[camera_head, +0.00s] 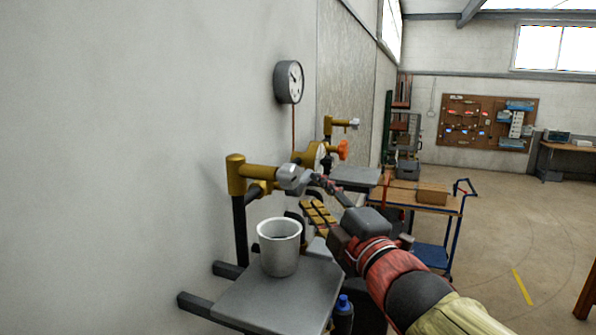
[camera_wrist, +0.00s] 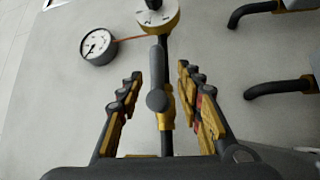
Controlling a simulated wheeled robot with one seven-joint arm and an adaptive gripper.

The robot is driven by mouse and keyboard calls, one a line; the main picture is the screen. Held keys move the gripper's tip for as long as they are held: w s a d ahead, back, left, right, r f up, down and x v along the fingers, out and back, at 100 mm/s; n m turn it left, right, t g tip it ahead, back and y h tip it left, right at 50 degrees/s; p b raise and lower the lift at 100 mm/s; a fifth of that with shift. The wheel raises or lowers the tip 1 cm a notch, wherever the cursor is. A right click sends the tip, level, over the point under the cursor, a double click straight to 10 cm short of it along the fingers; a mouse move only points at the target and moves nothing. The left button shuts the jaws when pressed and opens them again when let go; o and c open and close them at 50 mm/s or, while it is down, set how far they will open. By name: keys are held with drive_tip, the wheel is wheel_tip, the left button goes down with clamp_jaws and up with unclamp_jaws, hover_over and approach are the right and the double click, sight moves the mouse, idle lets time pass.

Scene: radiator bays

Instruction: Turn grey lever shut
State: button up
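The grey lever (camera_wrist: 157,72) shows in the wrist view as a rod with a round end, in line with a brass valve body (camera_wrist: 166,112) on a dark upright pipe. My gripper (camera_wrist: 160,76) is open, with one yellow-padded finger on each side of the lever. Gaps show between the lever and both fingers. In the head view my gripper (camera_head: 311,194) reaches toward the wall beside a brass fitting with a silver end (camera_head: 290,178). I cannot make out the grey lever clearly there, behind my fingers.
A white cup (camera_head: 279,248) stands on a grey shelf (camera_head: 270,305) below the brass fitting. A blue-capped bottle (camera_head: 343,315) is beside the shelf. An orange handle (camera_head: 343,150) is farther along the wall. A round gauge (camera_head: 289,82) hangs above. A cart (camera_head: 425,198) stands behind.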

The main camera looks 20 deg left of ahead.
sight(304, 180)
drive_tip(key=shift+a+r, duration=0.2)
drive_tip(key=shift+r, duration=0.1)
drive_tip(key=p+x, duration=0.1)
drive_tip(key=x, duration=0.4)
drive_tip(key=shift+w+f, duration=0.15)
drive_tip(key=shift+w, duration=0.05)
drive_tip(key=shift+w+a+r+p, duration=0.1)
drive_tip(key=shift+w+r+p, duration=0.1)
drive_tip(key=shift+p, duration=0.1)
drive_tip(key=shift+w+a+f, duration=0.1)
drive_tip(key=shift+w+a, duration=0.05)
drive_tip(key=shift+c, duration=1)
clamp_jaws()
